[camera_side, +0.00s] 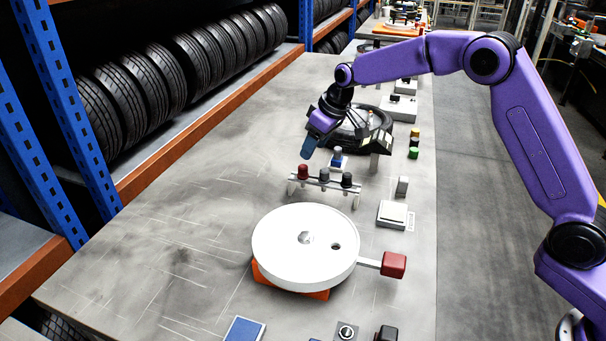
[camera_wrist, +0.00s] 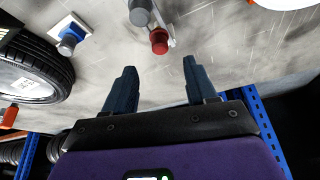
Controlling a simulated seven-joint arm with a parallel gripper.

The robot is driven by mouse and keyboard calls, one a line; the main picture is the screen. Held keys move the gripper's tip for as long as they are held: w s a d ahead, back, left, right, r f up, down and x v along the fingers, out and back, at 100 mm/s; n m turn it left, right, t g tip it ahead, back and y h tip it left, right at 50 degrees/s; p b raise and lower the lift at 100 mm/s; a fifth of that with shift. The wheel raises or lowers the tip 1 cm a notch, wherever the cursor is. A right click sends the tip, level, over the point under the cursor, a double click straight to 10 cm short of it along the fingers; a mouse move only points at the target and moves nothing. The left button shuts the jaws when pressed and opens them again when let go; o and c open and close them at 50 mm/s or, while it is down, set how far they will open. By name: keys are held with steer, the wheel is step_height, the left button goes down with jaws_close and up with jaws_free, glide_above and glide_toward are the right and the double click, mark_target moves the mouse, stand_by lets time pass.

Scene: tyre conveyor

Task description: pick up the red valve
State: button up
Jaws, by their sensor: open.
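The red valve (camera_side: 303,172) stands upright at the left end of a small metal rack, with a grey valve (camera_side: 324,175) and a dark valve (camera_side: 347,179) to its right. My gripper (camera_side: 307,150) is just above and behind the red valve in the side view, apart from it. In the wrist view the red valve (camera_wrist: 159,42) lies just beyond and between the two fingertips of my gripper (camera_wrist: 160,66). The fingers are spread and nothing is between them.
A blue valve (camera_side: 337,160) stands behind the rack. A tyre (camera_side: 362,127) is on the table beyond it. A white round plate (camera_side: 280,252) with a red-handled lever (camera_side: 394,265) is in front of the rack. The table's left part is clear.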

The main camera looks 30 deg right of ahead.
mark_target(304, 166)
steer(key=shift+x, duration=3.55)
jaws_close()
